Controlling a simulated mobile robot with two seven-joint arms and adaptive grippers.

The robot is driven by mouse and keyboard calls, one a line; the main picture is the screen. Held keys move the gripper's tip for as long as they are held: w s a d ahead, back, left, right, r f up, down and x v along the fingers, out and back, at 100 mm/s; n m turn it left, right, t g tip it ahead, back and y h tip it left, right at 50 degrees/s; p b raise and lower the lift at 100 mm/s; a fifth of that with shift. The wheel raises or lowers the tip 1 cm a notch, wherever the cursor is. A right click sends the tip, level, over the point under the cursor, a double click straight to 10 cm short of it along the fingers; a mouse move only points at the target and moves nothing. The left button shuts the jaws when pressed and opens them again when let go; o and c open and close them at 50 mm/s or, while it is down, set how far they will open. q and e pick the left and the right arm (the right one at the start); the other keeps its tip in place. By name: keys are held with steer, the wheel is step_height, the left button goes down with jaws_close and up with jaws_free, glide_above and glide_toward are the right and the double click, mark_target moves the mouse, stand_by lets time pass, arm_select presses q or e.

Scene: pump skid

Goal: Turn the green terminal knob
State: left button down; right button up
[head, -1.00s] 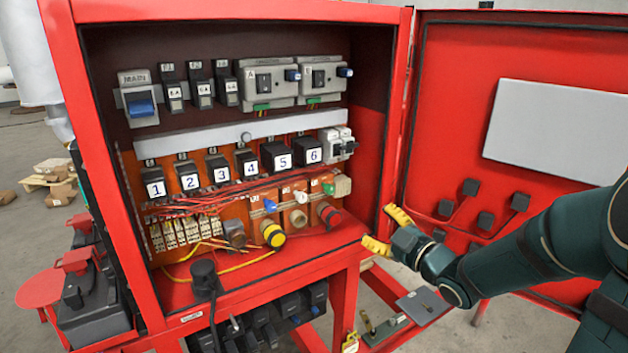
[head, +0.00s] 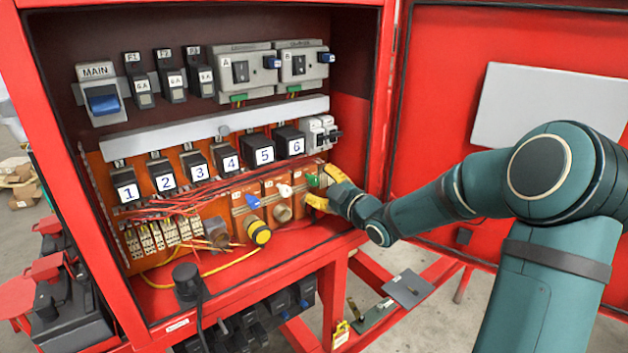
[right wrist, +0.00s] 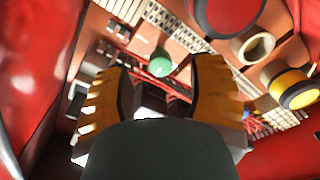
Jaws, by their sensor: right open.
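The green terminal knob (head: 312,180) is small and sits at the right end of the terminal row inside the red cabinet, partly hidden by my right gripper. It also shows in the right wrist view (right wrist: 160,65) as a round green end, lying between and beyond my fingertips. My right gripper (head: 323,187) has its yellow fingers open and empty, just right of the knob in the head view. No contact with the knob shows. The fingers show spread in the wrist view (right wrist: 160,80). My left gripper is out of view.
A blue knob (head: 252,201) and a white knob (head: 285,190) stand left of the green one. Below are a yellow-black connector (head: 258,231) and a red round part (right wrist: 226,10), close by my gripper.

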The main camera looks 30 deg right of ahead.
mark_target(316, 182)
steer(key=shift+w+a, duration=0.2)
steer(key=shift+w, duration=1.35)
jaws_close()
